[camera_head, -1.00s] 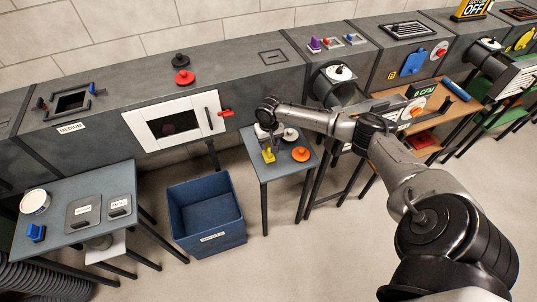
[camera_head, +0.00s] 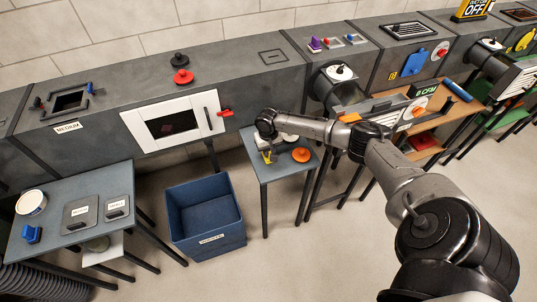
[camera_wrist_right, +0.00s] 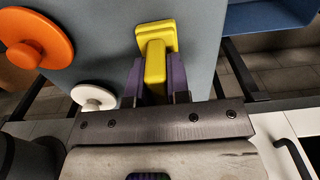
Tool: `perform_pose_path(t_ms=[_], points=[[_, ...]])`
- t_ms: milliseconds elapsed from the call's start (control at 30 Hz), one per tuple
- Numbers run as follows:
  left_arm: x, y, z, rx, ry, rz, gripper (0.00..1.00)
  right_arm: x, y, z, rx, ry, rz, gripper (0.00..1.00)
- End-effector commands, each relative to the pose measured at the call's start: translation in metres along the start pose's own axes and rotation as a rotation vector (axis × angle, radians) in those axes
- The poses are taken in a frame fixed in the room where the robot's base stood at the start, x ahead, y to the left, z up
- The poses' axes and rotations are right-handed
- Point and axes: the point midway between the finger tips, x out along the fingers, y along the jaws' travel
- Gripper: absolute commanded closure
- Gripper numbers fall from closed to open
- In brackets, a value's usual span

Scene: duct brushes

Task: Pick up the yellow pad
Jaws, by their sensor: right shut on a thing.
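The yellow pad (camera_head: 267,157) is at the small grey table near the middle of the head view, mostly hidden by my right gripper (camera_head: 266,144). In the right wrist view the pad (camera_wrist_right: 157,35) shows a flat yellow block with a yellow handle. The purple fingers of my right gripper (camera_wrist_right: 156,80) are on both sides of the handle, shut on it. Whether the pad rests on the tabletop or is just above it I cannot tell. My left gripper is not in view.
An orange knobbed disc (camera_head: 301,154) and a white knobbed disc (camera_head: 290,137) share the small table (camera_head: 284,173). A blue bin (camera_head: 206,217) stands on the floor to its left. The grey duct with a white-framed door (camera_head: 171,124) runs behind.

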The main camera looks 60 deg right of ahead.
Motion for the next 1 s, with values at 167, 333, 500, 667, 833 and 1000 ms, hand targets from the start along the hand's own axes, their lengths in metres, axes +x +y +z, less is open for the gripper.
perform_pose_path(t_ms=[167, 333, 500, 667, 833, 1000], points=[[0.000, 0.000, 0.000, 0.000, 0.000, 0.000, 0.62, 0.000, 0.000, 0.000, 0.000, 0.000, 0.000, 1.00], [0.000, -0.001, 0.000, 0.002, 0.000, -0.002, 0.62, 0.000, 0.000, 0.000, 0.000, 0.000, 0.000, 1.00], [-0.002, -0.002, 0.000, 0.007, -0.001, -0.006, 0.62, -0.005, 0.000, 0.000, 0.000, 0.001, 0.000, 1.00], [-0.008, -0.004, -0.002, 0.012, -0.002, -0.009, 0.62, -0.020, 0.000, -0.001, 0.000, 0.001, -0.001, 1.00], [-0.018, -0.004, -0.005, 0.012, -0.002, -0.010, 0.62, -0.047, 0.001, 0.001, -0.002, 0.002, 0.000, 1.00], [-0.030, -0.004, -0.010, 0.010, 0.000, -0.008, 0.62, -0.063, 0.001, 0.032, -0.005, -0.001, 0.002, 1.00]])
